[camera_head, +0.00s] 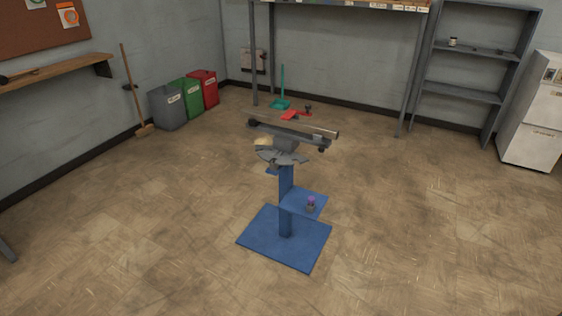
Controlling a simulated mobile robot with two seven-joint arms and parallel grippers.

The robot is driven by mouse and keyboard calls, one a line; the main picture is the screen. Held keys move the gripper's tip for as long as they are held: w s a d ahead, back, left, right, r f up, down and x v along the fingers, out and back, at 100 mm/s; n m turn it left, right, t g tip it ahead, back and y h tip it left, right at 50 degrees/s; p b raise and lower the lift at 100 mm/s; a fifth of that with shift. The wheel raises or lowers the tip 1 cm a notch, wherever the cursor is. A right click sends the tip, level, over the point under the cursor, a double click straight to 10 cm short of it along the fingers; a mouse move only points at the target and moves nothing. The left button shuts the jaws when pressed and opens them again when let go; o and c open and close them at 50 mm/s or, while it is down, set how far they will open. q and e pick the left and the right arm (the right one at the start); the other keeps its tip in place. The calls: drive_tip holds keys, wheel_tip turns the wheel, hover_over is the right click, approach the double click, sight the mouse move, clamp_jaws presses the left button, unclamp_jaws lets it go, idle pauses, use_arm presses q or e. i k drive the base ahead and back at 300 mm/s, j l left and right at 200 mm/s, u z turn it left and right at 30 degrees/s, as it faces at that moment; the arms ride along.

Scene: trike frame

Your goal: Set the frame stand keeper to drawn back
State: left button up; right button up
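The frame stand (286,200) stands upright in the middle of the floor, with a blue post on a flat blue base plate (285,248). A dark grey bar (292,135), the frame part, lies across its head, tilted down to the right. Below the bar is a grey slotted plate (280,158). The keeper is too small to pick out at this distance, and I cannot tell its position. A small blue shelf (304,202) on the post bears a small purple-topped thing (311,203). Neither of my grippers is in view.
Open floor (420,230) surrounds the stand. Grey, green and red bins (188,98) and a broom (134,95) stand at the back left. A workbench frame, a grey shelf unit (465,95) and a white cabinet (533,115) line the back and right. A wall shelf (55,70) is at left.

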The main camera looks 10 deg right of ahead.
sight(288, 115)
drive_tip(key=i+j+z, duration=0.15)
drive_tip(key=i+z, duration=0.15)
drive_tip(key=i, duration=1.3)
